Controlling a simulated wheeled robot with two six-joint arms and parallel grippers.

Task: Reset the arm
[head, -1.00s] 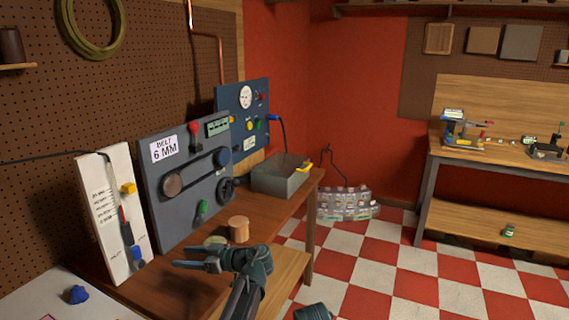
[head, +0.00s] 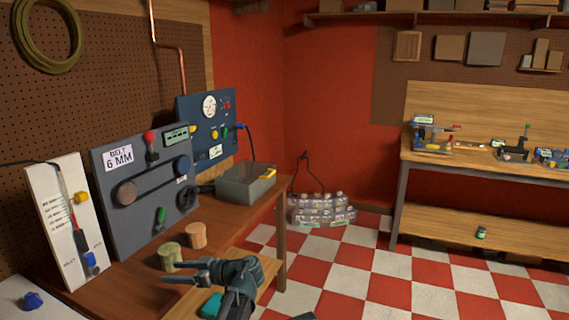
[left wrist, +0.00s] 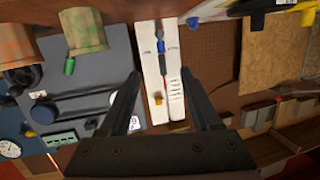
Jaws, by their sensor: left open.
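My left gripper (head: 172,273) is open and empty, reaching in low over the front edge of the wooden workbench (head: 232,232). In the head view its fingers point left, just below a greenish cylinder (head: 170,257) and a tan wooden cylinder (head: 196,235). In the left wrist view the open jaws (left wrist: 160,76) frame a white panel (left wrist: 172,105) beyond them, with nothing held. My right gripper does not show.
A grey belt panel (head: 140,213), the white panel (head: 68,225), a blue gauge panel (head: 205,130) and a grey bin (head: 245,185) stand on the bench. Open floor lies right of the bench.

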